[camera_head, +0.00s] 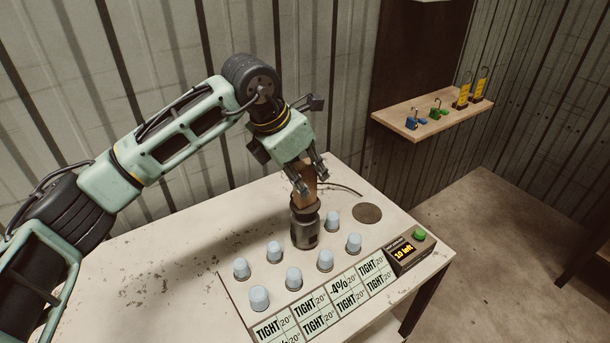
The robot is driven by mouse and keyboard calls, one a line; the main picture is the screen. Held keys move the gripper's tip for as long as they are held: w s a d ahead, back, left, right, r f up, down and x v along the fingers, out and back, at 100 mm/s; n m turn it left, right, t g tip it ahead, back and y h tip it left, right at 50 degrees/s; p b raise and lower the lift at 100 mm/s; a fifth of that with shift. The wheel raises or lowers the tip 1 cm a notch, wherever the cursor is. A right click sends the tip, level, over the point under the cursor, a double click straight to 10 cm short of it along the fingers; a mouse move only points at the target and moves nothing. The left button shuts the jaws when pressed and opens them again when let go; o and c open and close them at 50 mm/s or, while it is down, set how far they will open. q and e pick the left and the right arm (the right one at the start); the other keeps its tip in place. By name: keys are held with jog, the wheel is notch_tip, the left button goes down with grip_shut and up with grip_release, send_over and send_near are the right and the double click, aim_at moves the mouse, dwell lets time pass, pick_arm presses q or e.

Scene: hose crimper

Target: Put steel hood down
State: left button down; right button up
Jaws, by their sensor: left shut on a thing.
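The steel hood (305,229) is a dark grey metal cylinder with a brown grip on its top. It is upright at the middle of the white table (130,290), among several pale blue caps (294,278). My left gripper (309,182) reaches down from above and is shut on the brown grip. I cannot tell whether the hood's base touches the table. Anything under the hood is hidden. My right gripper is not in view.
A dark box with a green button (419,235) and a "10 left" display is at the table's right edge. Several label tiles (318,322) lie along the front. A dark round patch (367,212) is right of the hood. A wooden shelf (400,119) holds padlocks.

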pick_arm(q)
jog(key=shift+f, duration=0.8)
jog(key=c, duration=1.6)
grip_release()
jog(key=shift+o, duration=0.4)
